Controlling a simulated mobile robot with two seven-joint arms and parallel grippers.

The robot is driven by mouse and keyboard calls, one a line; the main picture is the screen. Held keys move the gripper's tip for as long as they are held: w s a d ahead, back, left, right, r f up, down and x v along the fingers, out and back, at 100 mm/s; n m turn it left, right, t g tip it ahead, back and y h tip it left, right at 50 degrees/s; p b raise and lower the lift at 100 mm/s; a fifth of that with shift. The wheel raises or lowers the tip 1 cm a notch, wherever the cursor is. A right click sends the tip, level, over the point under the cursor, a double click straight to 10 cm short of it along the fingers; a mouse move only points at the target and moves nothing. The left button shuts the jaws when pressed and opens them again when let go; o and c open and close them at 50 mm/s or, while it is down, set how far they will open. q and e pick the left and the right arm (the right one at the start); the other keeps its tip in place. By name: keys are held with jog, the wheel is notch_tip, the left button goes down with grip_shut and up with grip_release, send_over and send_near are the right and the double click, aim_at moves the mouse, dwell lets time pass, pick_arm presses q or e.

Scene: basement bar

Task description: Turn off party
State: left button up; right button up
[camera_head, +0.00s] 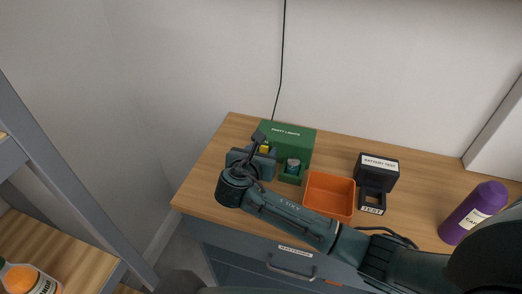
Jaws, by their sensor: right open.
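A green box labelled "PARTY LIGHTS" (295,134) stands at the back left of the wooden desk, against the wall. A small yellow part (264,149) shows at its left front, partly hidden by my gripper. A round grey-teal piece (293,165) sits in the box's lower front, to the right. My right gripper (257,149) is at the left front of the box, close to the yellow part. It is open; I cannot tell whether it touches the box. My left gripper is not in view.
On the desk (213,170), an orange tray (331,211) lies right of the box. Beyond it stand a black battery tester (378,172) and a purple bottle (475,212). My right forearm crosses the desk front, above a labelled drawer (290,270). Shelving (60,190) stands at left.

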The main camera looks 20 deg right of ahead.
jog(key=shift+c, duration=0.2)
grip_shut()
jog(key=shift+s+a+f+t+h, duration=0.1)
jog(key=shift+f+t+h, duration=0.15)
jog(key=shift+t+h, duration=0.35)
jog(key=shift+o, duration=0.2)
grip_release()
jog(key=b+v, duration=0.1)
jog(key=v, duration=1.2)
jog(key=shift+s+f, duration=0.1)
jog(key=shift+s, duration=0.1)
